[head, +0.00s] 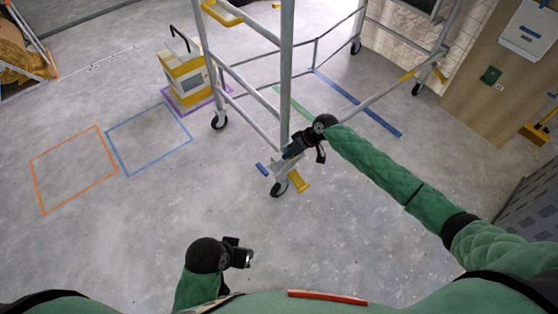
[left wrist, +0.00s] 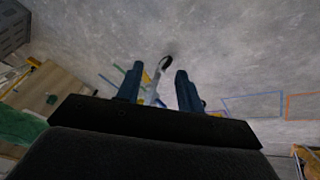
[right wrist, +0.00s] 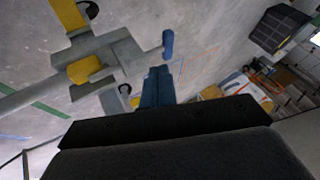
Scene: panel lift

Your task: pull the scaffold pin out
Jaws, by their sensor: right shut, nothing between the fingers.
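The scaffold (head: 287,70) is a grey metal frame on black castors. A pin with a blue grip (head: 262,169) sticks out to the left at the foot of its near post. In the right wrist view the blue grip (right wrist: 168,43) stands at the end of a grey fitting (right wrist: 115,60), just beyond my fingertips. My right gripper (head: 288,155) is beside the post, shut and empty; its closed fingers (right wrist: 158,72) look apart from the grip. My left gripper (head: 249,258) is low near my body, with its fingers (left wrist: 160,80) apart and nothing between them.
A yellow pedal (head: 301,180) juts out by the near castor (head: 279,188). A yellow and white machine (head: 186,75) stands left of the scaffold. Orange (head: 36,183) and blue (head: 115,154) outlines mark clear floor at the left. A wooden board (head: 490,115) stands at the right.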

